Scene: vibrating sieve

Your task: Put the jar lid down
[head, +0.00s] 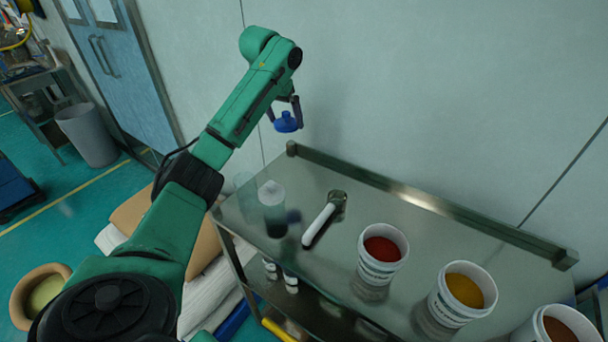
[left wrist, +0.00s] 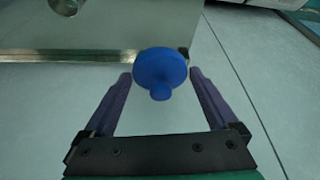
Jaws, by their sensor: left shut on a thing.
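The blue jar lid (head: 286,122), with a small knob, is held in my left gripper (head: 287,108). It is raised above the far left end of the metal table (head: 330,267). In the left wrist view the lid (left wrist: 160,72) sits between the two fingertips of the gripper (left wrist: 160,78). A glass jar (head: 272,207) with pale contents near its top stands on the table's left part, below the lid. My right gripper is not in view.
A scoop with a white handle (head: 319,224) lies right of the jar. Tubs of red (head: 382,249), yellow (head: 463,292) and brown powder (head: 558,328) stand along the front right. A raised rail (head: 420,202) runs along the back edge. The table's back middle is bare.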

